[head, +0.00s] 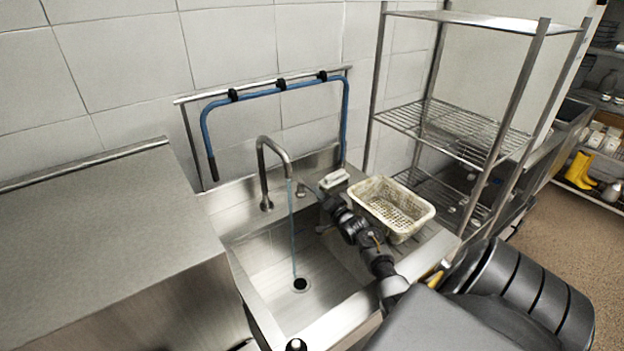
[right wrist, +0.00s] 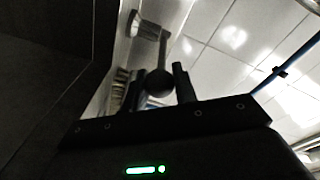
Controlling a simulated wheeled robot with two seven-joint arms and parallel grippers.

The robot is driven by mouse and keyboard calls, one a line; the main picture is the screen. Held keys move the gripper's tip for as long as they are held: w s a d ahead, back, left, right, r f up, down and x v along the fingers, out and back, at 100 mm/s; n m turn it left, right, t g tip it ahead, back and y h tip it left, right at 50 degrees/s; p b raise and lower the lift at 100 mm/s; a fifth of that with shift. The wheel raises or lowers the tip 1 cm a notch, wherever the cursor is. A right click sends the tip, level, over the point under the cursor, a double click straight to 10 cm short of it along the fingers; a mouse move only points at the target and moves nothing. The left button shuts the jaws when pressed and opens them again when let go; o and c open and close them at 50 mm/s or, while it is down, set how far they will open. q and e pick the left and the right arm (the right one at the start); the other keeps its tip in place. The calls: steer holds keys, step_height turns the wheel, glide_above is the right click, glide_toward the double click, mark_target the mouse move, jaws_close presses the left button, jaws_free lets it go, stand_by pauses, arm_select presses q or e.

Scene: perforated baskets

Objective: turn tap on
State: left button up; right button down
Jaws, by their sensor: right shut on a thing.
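The tap (head: 272,152) has a curved metal spout over the sink (head: 250,320). A thin bluish stream of water (head: 293,240) runs from the spout toward the drain (head: 300,285). My right gripper (head: 320,204) reaches across the sink to the right of the spout, at the tap's handle. In the right wrist view, the handle's dark round knob (right wrist: 158,82) sits between the two fingers of the right gripper (right wrist: 161,88), which is shut on it. The handle's rod runs up from the knob. My left gripper is not in view.
A perforated cream basket (head: 362,190) stands on the drainboard, close to my right arm. A white object (head: 335,178) lies behind the gripper. A wire shelf rack (head: 455,128) stands at right, and a bare steel counter (head: 100,235) at left.

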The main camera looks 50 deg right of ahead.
steer(key=c, duration=1.1)
jaws_free()
steer(key=shift+s, duration=0.1)
steer(key=b+v, duration=0.1)
steer(key=v, duration=0.9)
steer(key=shift+s+a, duration=0.15)
steer(key=shift+s, duration=0.15)
